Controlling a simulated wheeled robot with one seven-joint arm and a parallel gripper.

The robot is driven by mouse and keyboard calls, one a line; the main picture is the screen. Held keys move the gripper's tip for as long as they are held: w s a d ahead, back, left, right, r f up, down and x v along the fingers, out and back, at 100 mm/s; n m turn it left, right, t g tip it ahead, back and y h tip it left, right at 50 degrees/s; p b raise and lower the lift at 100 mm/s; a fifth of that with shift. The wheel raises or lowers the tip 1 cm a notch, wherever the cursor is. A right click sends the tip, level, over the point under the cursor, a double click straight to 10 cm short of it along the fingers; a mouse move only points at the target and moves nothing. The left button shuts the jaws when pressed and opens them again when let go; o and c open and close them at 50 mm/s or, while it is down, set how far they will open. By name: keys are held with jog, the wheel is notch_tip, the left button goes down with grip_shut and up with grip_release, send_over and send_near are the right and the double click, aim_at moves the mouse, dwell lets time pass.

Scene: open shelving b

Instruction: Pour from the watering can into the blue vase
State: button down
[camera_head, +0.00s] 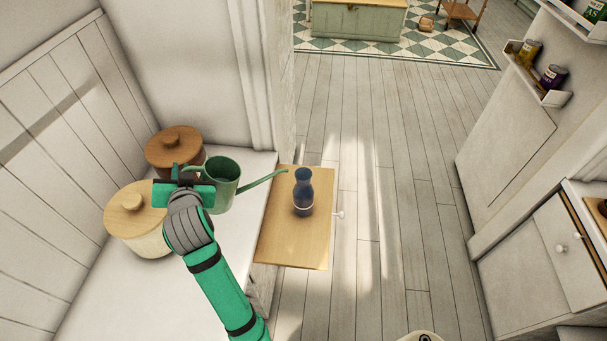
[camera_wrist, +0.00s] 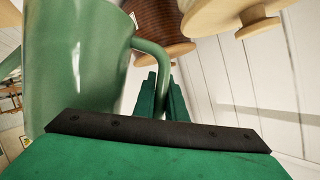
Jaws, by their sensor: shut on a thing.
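The green watering can (camera_head: 222,180) stands upright, or nearly so, at the white counter, its long spout pointing right toward the blue vase. I cannot tell whether its base touches the counter. The blue vase (camera_head: 303,194) stands upright on a wooden board to the right, apart from the spout tip. My gripper (camera_head: 180,176) is at the can's left side. In the wrist view its fingers (camera_wrist: 162,98) are shut on the handle of the watering can (camera_wrist: 75,65), partly hidden behind the gripper body.
A brown lidded pot (camera_head: 174,150) stands behind my gripper and a cream pot with a wooden lid (camera_head: 137,222) stands to its left, both close by. The wooden board (camera_head: 290,245) juts out over the floor, with a white knob at its right edge. The counter front (camera_head: 130,300) is clear.

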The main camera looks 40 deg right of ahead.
jog(key=shift+m+y, duration=0.3)
jog(key=shift+m, duration=0.3)
jog(key=shift+s+d+r, duration=0.15)
jog(key=shift+d+r, duration=0.2)
jog(key=shift+r, duration=0.25)
jog(key=shift+s+d+r, duration=0.2)
jog(key=shift+d+r, duration=0.1)
jog(key=shift+r, duration=0.3)
jog(key=shift+s+d+r, duration=0.15)
jog(key=shift+d+r, duration=0.2)
jog(key=shift+r, duration=0.25)
jog(key=shift+s+d+r+t+p, duration=0.2)
jog(key=shift+d+r+t+p, duration=0.1)
jog(key=shift+d+r, duration=0.3)
jog(key=shift+s+d+r+m+y+p, duration=0.15)
jog(key=shift+s+d+r+m+p, duration=0.2)
jog(key=shift+r, duration=0.45)
jog(key=shift+s+d+r+m+y+p, duration=0.15)
jog(key=shift+d+r+m+p, duration=0.2)
jog(key=shift+r, duration=0.4)
